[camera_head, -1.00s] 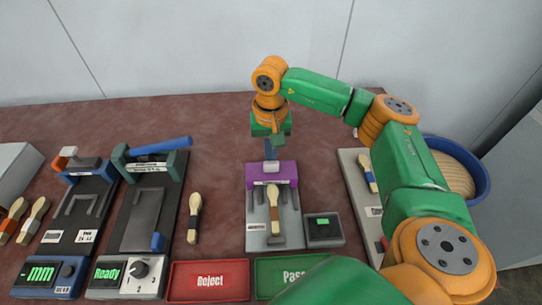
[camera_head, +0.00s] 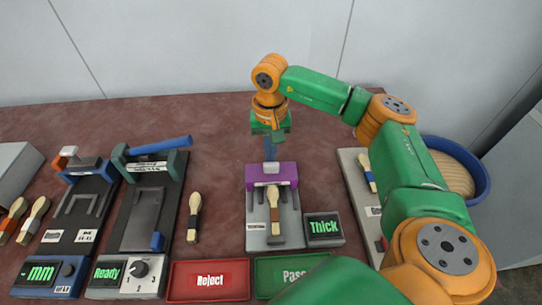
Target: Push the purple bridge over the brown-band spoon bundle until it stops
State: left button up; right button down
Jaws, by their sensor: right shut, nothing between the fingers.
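The purple bridge (camera_head: 271,174) stands across the far part of a grey plate fixture (camera_head: 257,238). A spoon bundle (camera_head: 273,216) with a brown band lies lengthwise on that plate, its pale far end at the bridge's near edge. My right gripper (camera_head: 270,155) is shut and empty, pointing down just behind the bridge; its fingertips are at the bridge's back side, and I cannot tell whether they touch. My left gripper is not in view.
A small display (camera_head: 324,229) beside the plate reads "Thick". A red Reject tray (camera_head: 209,280) and a green Pass tray (camera_head: 290,270) lie in front. Another bundle (camera_head: 194,217) lies to the left. Two press fixtures stand further left, and a blue bowl (camera_head: 459,170) is at the right.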

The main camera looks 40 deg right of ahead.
notch_tip(320, 180, up, 7)
jog(key=p, duration=0.5)
jog(key=shift+p, duration=0.4)
